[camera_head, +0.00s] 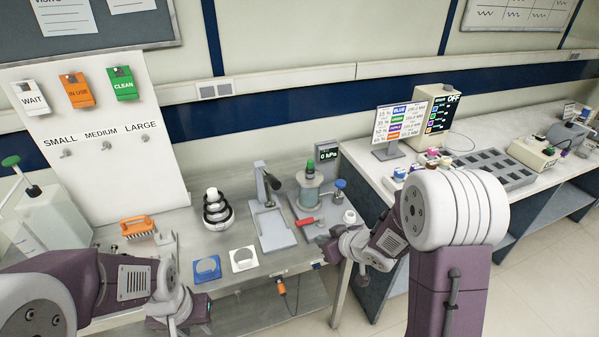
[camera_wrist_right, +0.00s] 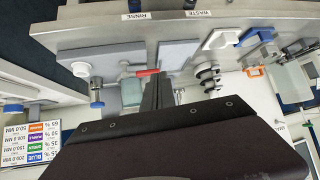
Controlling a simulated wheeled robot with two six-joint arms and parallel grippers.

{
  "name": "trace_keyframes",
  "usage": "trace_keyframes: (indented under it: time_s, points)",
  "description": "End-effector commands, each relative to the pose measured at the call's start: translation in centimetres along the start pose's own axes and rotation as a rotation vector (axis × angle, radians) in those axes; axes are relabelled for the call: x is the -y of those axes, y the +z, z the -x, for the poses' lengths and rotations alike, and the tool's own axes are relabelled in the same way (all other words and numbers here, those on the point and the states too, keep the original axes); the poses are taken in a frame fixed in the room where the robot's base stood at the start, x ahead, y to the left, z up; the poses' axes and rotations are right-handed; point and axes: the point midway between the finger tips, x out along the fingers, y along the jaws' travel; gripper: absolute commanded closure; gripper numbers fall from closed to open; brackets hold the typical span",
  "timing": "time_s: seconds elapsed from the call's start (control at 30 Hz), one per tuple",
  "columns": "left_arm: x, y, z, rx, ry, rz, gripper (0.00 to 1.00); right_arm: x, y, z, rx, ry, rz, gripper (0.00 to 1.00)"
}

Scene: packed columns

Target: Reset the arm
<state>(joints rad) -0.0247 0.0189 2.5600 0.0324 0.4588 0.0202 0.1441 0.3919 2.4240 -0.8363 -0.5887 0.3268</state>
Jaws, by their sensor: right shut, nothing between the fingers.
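My right arm reaches in from the right of the head view. My left arm comes in at the lower left. Its gripper (camera_head: 200,310) is low in front of the bench, partly hidden behind its own wrist, so its fingers cannot be made out.
On the bench (camera_head: 180,228) stand a black-and-white ring stack (camera_head: 218,210), a grey press (camera_head: 270,222), a clear chamber with a green top (camera_head: 310,190) and an orange brush (camera_head: 137,227). A second counter (camera_head: 375,170) stands to the right.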

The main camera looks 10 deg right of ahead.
Motion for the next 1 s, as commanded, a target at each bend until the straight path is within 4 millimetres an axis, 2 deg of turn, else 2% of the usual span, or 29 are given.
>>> trace_keyframes:
  time_s: [0.07,0.13,0.2,0.23,0.27,0.37,0.4,0.5,0.6,0.73,1.0]
  points:
    - [0.0,0.0,0.0,0.0,0.0,0.0,0.64,0.2,-0.2,0.0,-0.003,-0.004,0.006,1.0]
    - [0.0,0.0,0.0,0.0,0.0,0.0,0.64,1.0,-1.8,0.5,-0.034,-0.009,0.037,1.0]
    - [0.0,0.0,0.0,0.0,0.0,0.0,0.64,1.6,-4.3,2.0,-0.079,0.027,0.035,1.0]
    - [0.0,0.0,0.0,0.0,0.0,0.0,0.64,1.1,-4.2,2.9,-0.055,0.078,0.0,1.0]
    - [0.0,0.0,0.0,0.0,0.0,0.0,0.64,0.4,-3.4,3.8,-0.011,0.131,-0.041,1.0]
    - [0.0,0.0,0.0,0.0,0.0,0.0,0.64,-0.3,1.5,6.5,0.192,0.245,-0.19,1.0]
    - [0.0,0.0,0.0,0.0,0.0,0.0,0.64,0.1,3.8,7.6,0.283,0.264,-0.251,1.0]
    - [0.0,0.0,0.0,0.0,0.0,0.0,0.64,2.2,9.0,10.2,0.5,0.259,-0.378,1.0]
    - [0.0,0.0,0.0,0.0,0.0,0.0,0.64,4.2,12.0,11.8,0.647,0.225,-0.442,1.0]
    - [0.0,0.0,0.0,0.0,0.0,0.0,0.64,5.2,13.2,12.8,0.72,0.198,-0.437,1.0]
    - [0.0,0.0,0.0,0.0,0.0,0.0,0.64,5.1,13.2,12.7,0.718,0.198,-0.432,1.0]
